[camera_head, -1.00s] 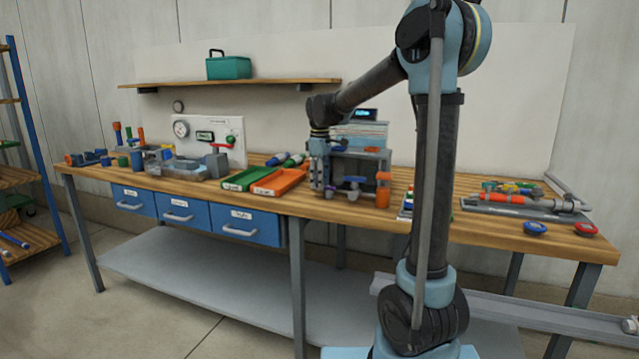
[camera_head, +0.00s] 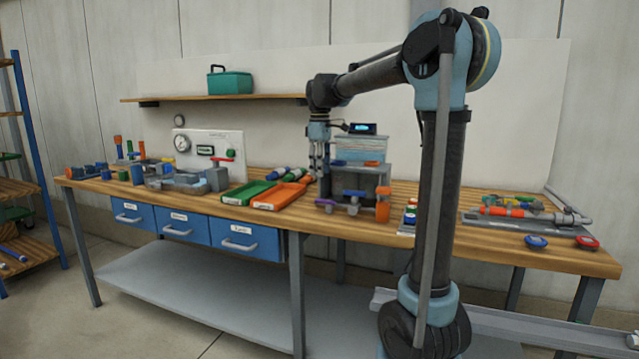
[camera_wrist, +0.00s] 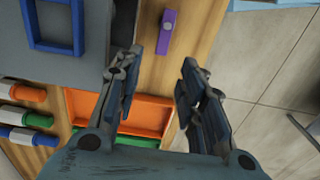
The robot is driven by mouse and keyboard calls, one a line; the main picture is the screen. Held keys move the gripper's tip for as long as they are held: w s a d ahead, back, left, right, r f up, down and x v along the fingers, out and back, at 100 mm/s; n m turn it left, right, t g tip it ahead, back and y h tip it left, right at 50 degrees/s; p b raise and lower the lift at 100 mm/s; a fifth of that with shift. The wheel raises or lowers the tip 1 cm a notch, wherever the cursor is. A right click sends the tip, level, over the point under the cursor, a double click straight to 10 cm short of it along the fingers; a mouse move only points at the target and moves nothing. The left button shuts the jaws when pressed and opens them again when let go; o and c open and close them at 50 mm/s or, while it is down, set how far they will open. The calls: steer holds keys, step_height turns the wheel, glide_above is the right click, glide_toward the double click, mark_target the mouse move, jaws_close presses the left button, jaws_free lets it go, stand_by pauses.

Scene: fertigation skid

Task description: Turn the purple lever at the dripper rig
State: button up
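The purple lever (camera_wrist: 168,33) shows near the top of the wrist view, beside the grey dripper rig (camera_wrist: 90,48). In the head view the rig (camera_head: 372,174) stands on the bench, and the small purple lever (camera_head: 326,202) is low at its front left. My gripper (camera_head: 319,178) points down in the air by the rig's left side. In the wrist view its two fingers (camera_wrist: 162,60) are apart with nothing between them. The lever lies beyond the fingertips, apart from them.
An orange tray (camera_head: 278,197) and a green tray (camera_head: 248,193) lie left of the rig. An orange upright part (camera_head: 382,206) stands at its front right. A blue square frame (camera_wrist: 52,25) is on the rig's top. The bench front edge is close by.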

steer(key=shift+r, duration=1.05)
steer(key=s+d+f+m+t, duration=0.1)
steer(key=s+d+f+m, duration=0.2)
steer(key=s+d+f, duration=0.4)
steer(key=s+d+f+m, duration=0.3)
steer(key=s+d+f, duration=0.15)
steer(key=s, duration=0.45)
steer(key=s+d+f+m+t, duration=0.1)
steer(key=s+d+f+m, duration=0.35)
steer(key=s+d, duration=0.35)
steer(key=s+d+f+m, duration=0.1)
steer(key=s+f+m, duration=0.2)
steer(key=s+f, duration=0.6)
step_height(320, 180, down, 3)
steer(key=shift+s+d+f, duration=0.1)
steer(key=shift+s+d, duration=0.2)
